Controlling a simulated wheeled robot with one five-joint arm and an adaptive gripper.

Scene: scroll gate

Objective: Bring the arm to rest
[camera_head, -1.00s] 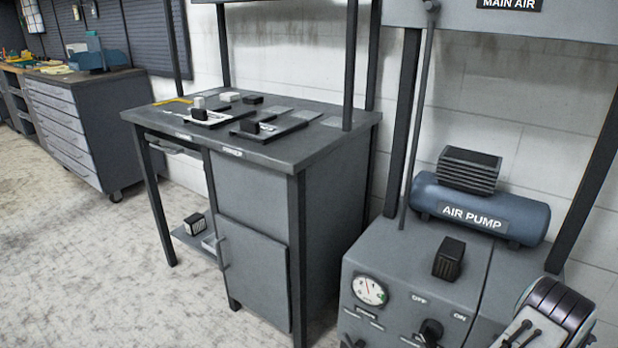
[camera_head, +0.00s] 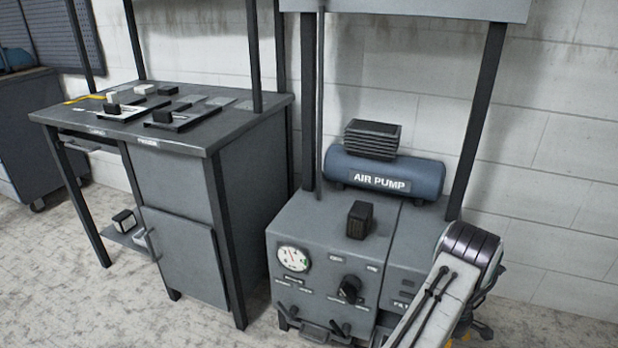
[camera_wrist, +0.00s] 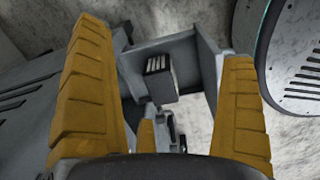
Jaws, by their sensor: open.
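My arm (camera_head: 440,285) shows at the lower right of the head view, a pale link with a dark rounded joint, in front of the right part of the air pump console (camera_head: 325,235). My gripper (camera_wrist: 164,45) fills the wrist view with two yellow ridged fingers spread wide apart. Nothing is held between them. Beyond the gap I see grey framing and a small dark block with a slatted face (camera_wrist: 160,68), apart from the fingers. The fingers are not clear in the head view.
The console carries a gauge (camera_head: 293,258), a black knob (camera_head: 349,289) and a blue air pump tank (camera_head: 385,175). A grey workbench (camera_head: 185,140) with small blocks and trays stands to the left. Pale floor (camera_head: 120,300) lies open at the front left.

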